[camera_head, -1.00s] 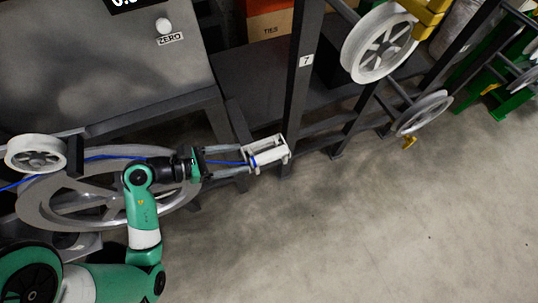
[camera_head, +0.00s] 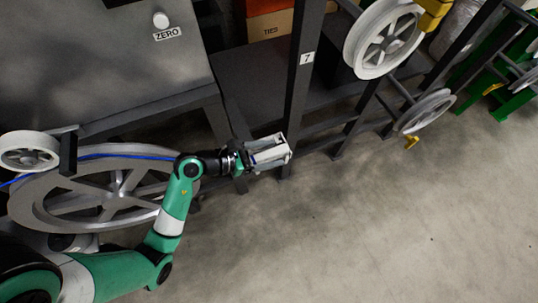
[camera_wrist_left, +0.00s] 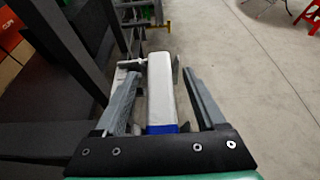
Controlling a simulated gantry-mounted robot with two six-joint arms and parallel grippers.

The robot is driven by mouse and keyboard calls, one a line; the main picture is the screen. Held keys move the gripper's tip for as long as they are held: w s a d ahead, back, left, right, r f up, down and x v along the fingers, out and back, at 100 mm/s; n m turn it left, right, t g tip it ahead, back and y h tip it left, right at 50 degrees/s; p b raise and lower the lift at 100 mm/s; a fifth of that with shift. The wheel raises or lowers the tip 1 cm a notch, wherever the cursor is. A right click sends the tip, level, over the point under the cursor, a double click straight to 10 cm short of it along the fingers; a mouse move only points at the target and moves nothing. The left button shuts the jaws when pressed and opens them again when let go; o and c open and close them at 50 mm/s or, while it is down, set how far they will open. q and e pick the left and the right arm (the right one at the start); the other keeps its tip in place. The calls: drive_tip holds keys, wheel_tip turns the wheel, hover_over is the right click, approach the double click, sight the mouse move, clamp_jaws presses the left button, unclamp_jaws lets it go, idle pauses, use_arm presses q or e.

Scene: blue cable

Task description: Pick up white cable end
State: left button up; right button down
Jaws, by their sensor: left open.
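The white cable end (camera_wrist_left: 160,88) is a pale block with a blue cable (camera_wrist_left: 162,128) at its near end. In the left wrist view it lies lengthwise between the two grey fingers of my left gripper (camera_wrist_left: 161,74), with gaps showing on both sides. The left gripper is open around it. In the head view the left gripper (camera_head: 282,152) reaches right to the white cable end (camera_head: 268,155), and the fingers partly hide it. The blue cable (camera_head: 128,156) also runs over the large wheel at the left. The right gripper is not in view.
A dark post marked 7 (camera_head: 303,90) stands right by the gripper, beside a dark shelf frame. A large grey wheel (camera_head: 40,205) and small white pulley (camera_head: 28,150) are at left. White pulleys (camera_head: 362,55) hang upper right. The floor (camera_head: 380,230) is clear.

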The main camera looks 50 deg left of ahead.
use_arm(q)
clamp_jaws()
idle(0.4)
